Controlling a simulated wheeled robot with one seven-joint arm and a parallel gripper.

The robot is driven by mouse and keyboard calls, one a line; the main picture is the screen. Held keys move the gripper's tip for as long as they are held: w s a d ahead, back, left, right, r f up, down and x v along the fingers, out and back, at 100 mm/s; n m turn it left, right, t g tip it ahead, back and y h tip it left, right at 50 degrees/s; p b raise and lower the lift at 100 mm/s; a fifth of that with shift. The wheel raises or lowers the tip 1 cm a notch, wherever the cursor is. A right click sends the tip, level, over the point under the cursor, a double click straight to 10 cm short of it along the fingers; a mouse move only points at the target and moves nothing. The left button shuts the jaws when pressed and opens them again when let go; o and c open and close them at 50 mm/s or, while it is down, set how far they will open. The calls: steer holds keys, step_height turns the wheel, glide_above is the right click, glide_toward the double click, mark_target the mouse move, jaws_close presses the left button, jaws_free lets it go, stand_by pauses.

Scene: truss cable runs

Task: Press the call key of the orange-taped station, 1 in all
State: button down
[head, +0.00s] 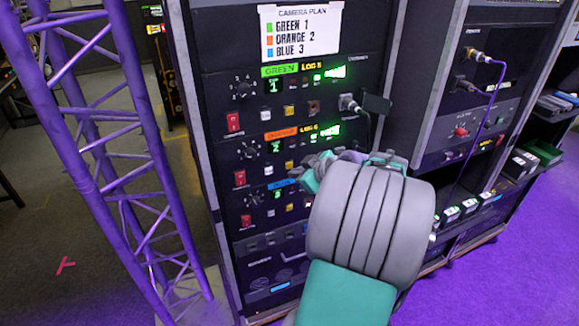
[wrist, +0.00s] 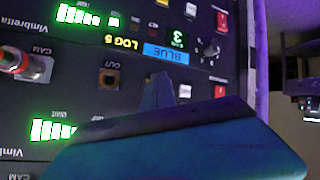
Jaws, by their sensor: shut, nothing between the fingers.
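The orange-taped station is the middle panel of the rack in the head view, with its orange tape (head: 281,133) beside a green-lit 2 and a meter. A knob (head: 250,150), a red switch (head: 239,178), a pale key (head: 267,170) and a yellow key (head: 290,165) sit around it. I cannot read which is the call key. My gripper (head: 311,177) is shut and empty, in front of this panel's lower right part. In the upside-down wrist view my gripper's fingertips (wrist: 162,92) lie between the red switch and a socket marked OUT (wrist: 110,77), hiding part of the key row.
The green-taped station (head: 286,70) is above, with a plugged cable (head: 350,104) at its right. The blue-taped station (head: 284,184) is below; its blue tape also shows in the wrist view (wrist: 166,53). A purple truss (head: 110,150) stands at left.

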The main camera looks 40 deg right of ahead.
steer(key=shift+w+d+b, duration=0.15)
steer(key=shift+w+b, duration=0.2)
steer(key=shift+w, duration=0.05)
steer(key=shift+w+d, duration=0.1)
steer(key=shift+w, duration=0.25)
stand_by(0.6)
steer(key=shift+b, duration=0.3)
steer(key=shift+s+a+b, duration=0.25)
steer(key=shift+s+b, duration=0.05)
steer(key=shift+s, duration=0.45)
steer(key=s, duration=0.2)
steer(key=s+a+b, duration=0.1)
steer(key=s, duration=0.1)
steer(key=shift+s+a, duration=0.2)
steer(key=shift+s, duration=0.2)
